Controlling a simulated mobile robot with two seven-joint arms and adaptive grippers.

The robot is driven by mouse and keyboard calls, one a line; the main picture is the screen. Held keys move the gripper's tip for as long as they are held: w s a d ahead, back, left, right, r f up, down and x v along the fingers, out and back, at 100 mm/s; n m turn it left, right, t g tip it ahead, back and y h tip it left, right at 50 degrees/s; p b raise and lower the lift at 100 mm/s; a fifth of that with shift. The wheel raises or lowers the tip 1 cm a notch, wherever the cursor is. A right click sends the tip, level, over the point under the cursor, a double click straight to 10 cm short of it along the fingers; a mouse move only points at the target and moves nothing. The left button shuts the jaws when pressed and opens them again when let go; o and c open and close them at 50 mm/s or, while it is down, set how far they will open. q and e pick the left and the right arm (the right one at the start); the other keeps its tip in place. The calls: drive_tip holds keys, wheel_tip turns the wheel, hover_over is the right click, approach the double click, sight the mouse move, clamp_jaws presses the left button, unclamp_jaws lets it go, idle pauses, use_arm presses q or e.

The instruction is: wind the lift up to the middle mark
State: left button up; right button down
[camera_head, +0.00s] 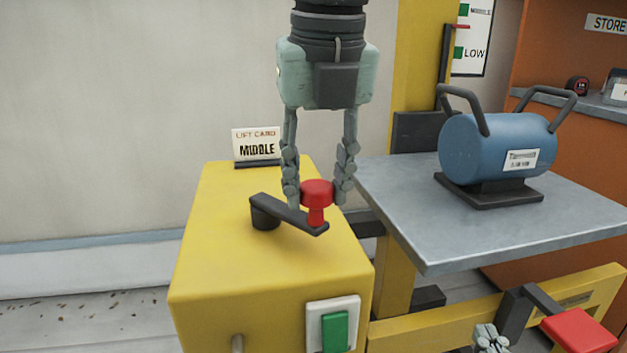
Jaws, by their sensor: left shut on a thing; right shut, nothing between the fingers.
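My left gripper (318,190) points down with its fingers shut on the red knob (317,192) of a dark crank arm (285,214). The crank sits on top of a yellow box (225,255). A card reading MIDDLE (256,147) stands at the box's back edge. The grey lift platform (405,230) carries a blue cylinder (480,145) with two handles. On the scale (474,35) at the top, a red pointer (457,27) sits between the LOW and MIDDLE green marks. My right gripper (490,340) is shut and empty at the bottom edge, partly cut off.
A green button (335,332) is on the box's front. A red pad (580,331) on a dark lever (520,308) is at the lower right, beside my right gripper and a yellow beam (420,331). An orange store shelf (590,50) stands behind the platform.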

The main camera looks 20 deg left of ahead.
use_arm(q)
drive_tip(key=shift+w+d+r, duration=0.2)
drive_tip(key=shift+d, duration=0.05)
drive_tip(key=shift+w+d+p, duration=0.15)
drive_tip(key=shift+w+p, duration=0.15)
drive_tip(key=shift+w, duration=0.15)
drive_tip(key=shift+w+d, duration=0.1)
drive_tip(key=shift+w, duration=0.4)
